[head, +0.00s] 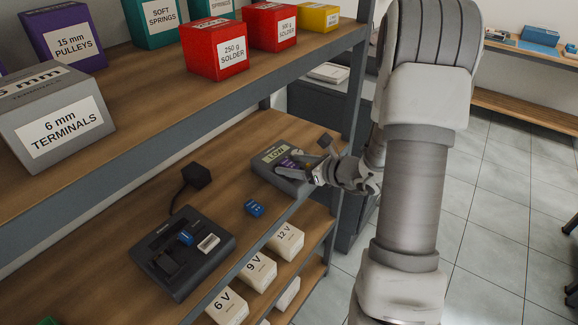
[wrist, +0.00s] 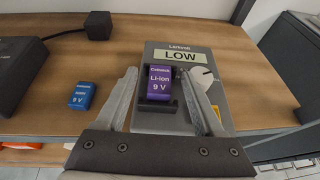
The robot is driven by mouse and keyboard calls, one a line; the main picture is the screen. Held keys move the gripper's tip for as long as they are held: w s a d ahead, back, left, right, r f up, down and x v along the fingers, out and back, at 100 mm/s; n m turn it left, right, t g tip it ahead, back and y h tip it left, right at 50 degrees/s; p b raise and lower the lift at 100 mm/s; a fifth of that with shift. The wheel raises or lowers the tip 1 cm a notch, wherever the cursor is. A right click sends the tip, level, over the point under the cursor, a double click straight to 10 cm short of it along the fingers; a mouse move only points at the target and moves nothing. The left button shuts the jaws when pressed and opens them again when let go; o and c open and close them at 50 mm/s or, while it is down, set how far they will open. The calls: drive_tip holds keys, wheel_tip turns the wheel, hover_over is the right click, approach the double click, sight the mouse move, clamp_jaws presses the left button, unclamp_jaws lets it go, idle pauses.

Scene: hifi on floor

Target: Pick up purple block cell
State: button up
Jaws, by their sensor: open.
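The purple block cell (wrist: 160,82), marked "Li-ion 9 V", sits in the dark cradle of a grey tester (wrist: 146,58) whose display reads "LOW". In the head view the tester (head: 265,157) stands on the middle shelf and the cell (head: 290,161) is partly hidden by my gripper. My gripper (wrist: 168,84) is open, with one finger on each side of the cell and a gap showing on both sides. In the head view my gripper (head: 308,172) reaches in over the tester from the right.
A blue 9 V cell (wrist: 81,95) lies on the shelf left of the tester. A dark charger (head: 185,250) holding a blue cell stands further left, with a black plug block (head: 196,176) behind it. An upper shelf (head: 150,93) with boxes overhangs.

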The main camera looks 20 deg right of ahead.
clamp_jaws()
drive_tip(key=shift+r, duration=0.15)
